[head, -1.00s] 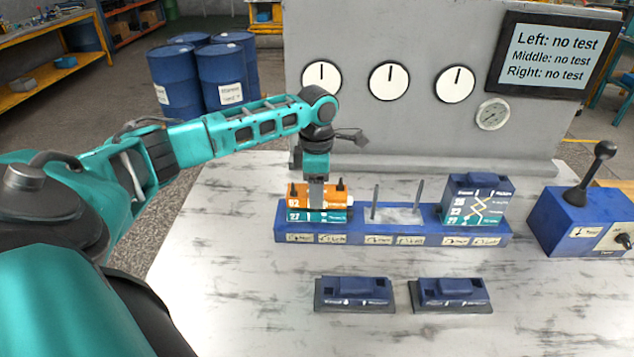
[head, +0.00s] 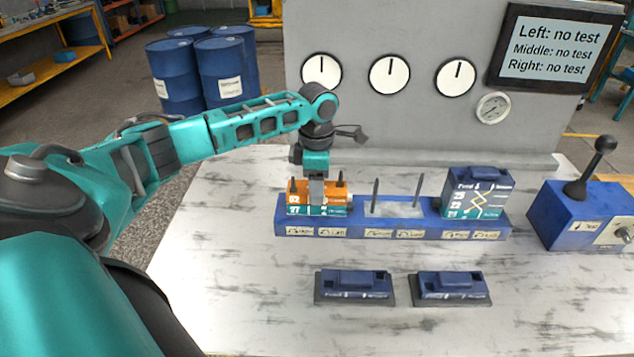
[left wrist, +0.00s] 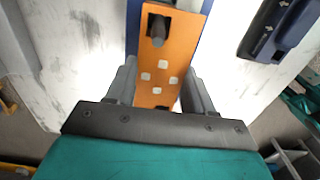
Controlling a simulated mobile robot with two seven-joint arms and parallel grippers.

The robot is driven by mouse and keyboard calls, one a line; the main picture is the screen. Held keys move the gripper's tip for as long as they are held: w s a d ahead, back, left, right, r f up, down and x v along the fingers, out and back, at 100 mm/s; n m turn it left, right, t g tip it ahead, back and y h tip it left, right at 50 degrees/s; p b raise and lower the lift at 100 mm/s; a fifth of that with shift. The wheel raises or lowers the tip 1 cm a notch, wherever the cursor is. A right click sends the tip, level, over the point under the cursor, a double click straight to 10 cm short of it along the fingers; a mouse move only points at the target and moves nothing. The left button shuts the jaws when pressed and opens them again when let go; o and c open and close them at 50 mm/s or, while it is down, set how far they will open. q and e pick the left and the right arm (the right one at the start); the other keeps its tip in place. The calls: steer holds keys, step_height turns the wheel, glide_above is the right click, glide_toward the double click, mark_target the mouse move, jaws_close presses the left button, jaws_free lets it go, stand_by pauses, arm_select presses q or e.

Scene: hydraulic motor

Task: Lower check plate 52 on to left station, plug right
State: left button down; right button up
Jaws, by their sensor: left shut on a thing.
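The orange check plate (head: 334,195) is at the left station of the blue base (head: 395,229), level over a teal plate (head: 330,211). It looks in contact with the teal plate, but a thin gap cannot be ruled out. My left gripper (head: 317,193) is shut on the orange plate from above. In the left wrist view the fingers (left wrist: 160,88) flank the plate (left wrist: 175,50), and a dark pin shows in its hole. The middle station has two bare upright pins (head: 375,192). The right station holds a stack of plates (head: 475,202) under a blue cover. My right gripper is out of view.
Two blue covers, left (head: 354,287) and right (head: 450,287), lie on the table's front. A blue lever box (head: 575,215) stands at right. Behind are a grey panel with dials and a screen (head: 555,48) reading "no test" for all three.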

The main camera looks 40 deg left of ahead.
arm_select(q)
steer(key=shift+f, duration=0.15)
steer(key=shift+c, duration=1.6)
jaws_free()
step_height(320, 180, up, 13)
steer(key=shift+s+d+f, duration=0.1)
